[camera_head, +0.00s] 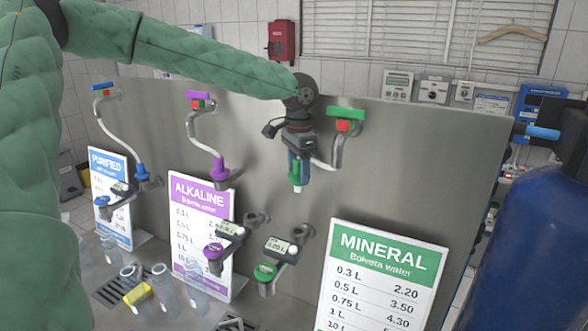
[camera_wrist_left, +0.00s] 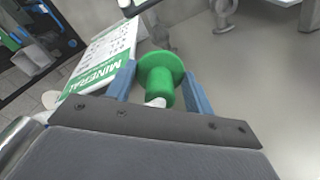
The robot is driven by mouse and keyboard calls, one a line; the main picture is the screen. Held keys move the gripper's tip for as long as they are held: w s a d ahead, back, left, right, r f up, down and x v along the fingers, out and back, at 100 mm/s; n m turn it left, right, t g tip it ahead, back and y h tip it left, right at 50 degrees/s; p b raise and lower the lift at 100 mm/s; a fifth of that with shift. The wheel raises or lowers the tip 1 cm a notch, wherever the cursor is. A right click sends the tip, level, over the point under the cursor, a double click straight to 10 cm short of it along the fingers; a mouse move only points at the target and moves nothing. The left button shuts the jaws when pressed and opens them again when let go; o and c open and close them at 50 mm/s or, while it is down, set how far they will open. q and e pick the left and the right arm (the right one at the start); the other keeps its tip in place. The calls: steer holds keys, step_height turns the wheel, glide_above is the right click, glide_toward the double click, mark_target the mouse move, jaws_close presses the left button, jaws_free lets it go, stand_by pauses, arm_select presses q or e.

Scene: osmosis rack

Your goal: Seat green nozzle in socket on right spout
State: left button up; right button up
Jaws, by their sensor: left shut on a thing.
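The right spout (camera_head: 338,150) is a curved grey tube on the steel panel, below a green handle (camera_head: 345,114). My left gripper (camera_head: 297,168) is at the spout's lower left end, fingers pointing down. It is shut on the green nozzle (camera_head: 295,180), whose pale lower tip shows below the fingers. In the left wrist view the green nozzle (camera_wrist_left: 160,78), with its wide round flange, stands between the two blue fingers (camera_wrist_left: 198,98). The socket is hidden by my gripper, and I cannot tell whether the nozzle touches it. My right gripper is out of view.
Purple (camera_head: 219,170) and blue (camera_head: 141,172) nozzles sit on spouts to the left. A lower green tap with a meter (camera_head: 278,246) is below my gripper. The MINERAL sign (camera_head: 383,275) stands front right. A blue tank (camera_head: 530,235) is at far right.

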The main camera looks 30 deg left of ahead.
arm_select(q)
steer(key=shift+f, duration=0.15)
stand_by(0.5)
step_height(320, 180, down, 11)
steer(key=b, duration=0.4)
steer(key=shift+b, duration=0.3)
stand_by(2.4)
steer(key=shift+f, duration=0.45)
stand_by(0.3)
stand_by(0.4)
steer(key=shift+f+b, duration=0.5)
steer(key=shift+f, duration=0.55)
steer(key=shift+f, duration=0.15)
steer(key=shift+f, duration=0.3)
